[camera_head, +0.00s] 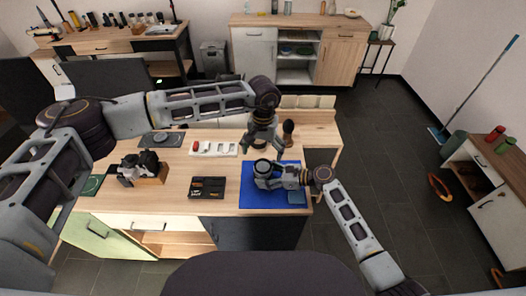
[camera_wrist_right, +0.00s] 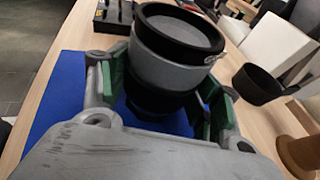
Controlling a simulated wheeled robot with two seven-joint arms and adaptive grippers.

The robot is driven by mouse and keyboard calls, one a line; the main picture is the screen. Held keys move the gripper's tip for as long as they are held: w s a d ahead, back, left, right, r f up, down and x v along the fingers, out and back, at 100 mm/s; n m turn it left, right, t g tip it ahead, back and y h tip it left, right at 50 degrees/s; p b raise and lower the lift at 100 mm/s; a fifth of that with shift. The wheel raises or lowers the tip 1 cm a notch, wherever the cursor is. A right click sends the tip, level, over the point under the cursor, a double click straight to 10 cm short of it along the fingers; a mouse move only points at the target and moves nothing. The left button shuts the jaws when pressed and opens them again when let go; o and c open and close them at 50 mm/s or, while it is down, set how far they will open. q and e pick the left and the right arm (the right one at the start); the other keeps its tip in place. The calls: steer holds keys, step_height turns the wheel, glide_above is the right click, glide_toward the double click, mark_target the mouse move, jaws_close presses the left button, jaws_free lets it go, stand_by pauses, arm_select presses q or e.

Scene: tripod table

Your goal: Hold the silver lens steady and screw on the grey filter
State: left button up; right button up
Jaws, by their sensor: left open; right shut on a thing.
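The silver lens (camera_wrist_right: 170,62) stands upright in the right wrist view, with a wide black rim on top and a black lower part. My right gripper (camera_wrist_right: 160,95) is shut around it with green pads on both sides. In the head view the lens (camera_head: 262,166) is over the blue mat (camera_head: 255,197), in my right gripper (camera_head: 272,178). My left gripper (camera_head: 263,146) is open, pointing down just behind the lens. I cannot make out the grey filter for certain; whether the dark top of the lens includes it is unclear.
A camera on a wooden block (camera_head: 150,172) is at left. A dark round cup-like thing (camera_wrist_right: 258,84) is right of the lens.

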steer(key=o, duration=0.9)
steer(key=shift+d, duration=0.15)
steer(key=v, duration=1.1)
steer(key=shift+s+d+r, duration=0.15)
steer(key=shift+s+d, duration=0.05)
steer(key=shift+d, duration=0.1)
